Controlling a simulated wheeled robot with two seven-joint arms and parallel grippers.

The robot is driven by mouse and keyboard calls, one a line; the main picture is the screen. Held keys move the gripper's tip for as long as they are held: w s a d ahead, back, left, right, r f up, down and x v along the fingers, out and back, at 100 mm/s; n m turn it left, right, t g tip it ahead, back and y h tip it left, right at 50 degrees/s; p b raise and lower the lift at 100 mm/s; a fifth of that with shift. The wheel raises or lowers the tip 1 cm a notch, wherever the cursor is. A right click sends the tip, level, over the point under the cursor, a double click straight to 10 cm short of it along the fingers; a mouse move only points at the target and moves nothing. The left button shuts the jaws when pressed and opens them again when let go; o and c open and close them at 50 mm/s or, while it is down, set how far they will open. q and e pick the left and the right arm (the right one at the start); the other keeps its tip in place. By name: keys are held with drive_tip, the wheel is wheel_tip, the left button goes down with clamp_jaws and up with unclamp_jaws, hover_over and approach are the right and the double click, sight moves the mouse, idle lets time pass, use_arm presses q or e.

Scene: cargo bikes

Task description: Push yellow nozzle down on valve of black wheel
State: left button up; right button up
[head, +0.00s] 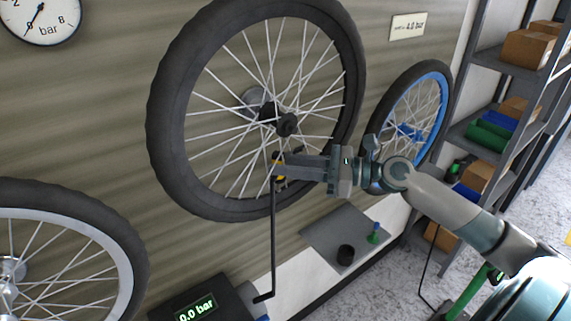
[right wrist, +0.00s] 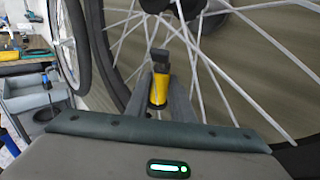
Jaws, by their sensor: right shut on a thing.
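The black wheel (head: 163,130) is mounted on the wall panel in the middle of the head view, with a black rim, silver spokes and a dark hub. My right gripper (head: 277,166) reaches in from the right at the wheel's lower part. It is shut on the yellow nozzle (right wrist: 158,91), which has a dark top, as the right wrist view shows. A dark hose (head: 273,230) hangs down from the nozzle. The valve is not clearly visible, so I cannot tell whether the nozzle touches it. My left gripper is not in view.
A pump box (head: 196,303) reading 0.0 bar stands at the bottom. A blue-rimmed wheel (head: 440,77) hangs to the right and a silver-rimmed wheel (head: 123,240) at lower left. A grey tray (head: 325,232) holds a black cap and a green-blue item. A shelf (head: 480,128) stands right.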

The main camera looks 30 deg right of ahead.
drive_tip(key=o, duration=1.1)
drive_tip(key=shift+o, duration=0.4)
drive_tip(key=shift+s+d, duration=0.1)
drive_tip(key=shift+s, duration=0.05)
drive_tip(key=v, duration=0.9)
drive_tip(key=shift+s+d, duration=0.2)
drive_tip(key=shift+d, duration=0.05)
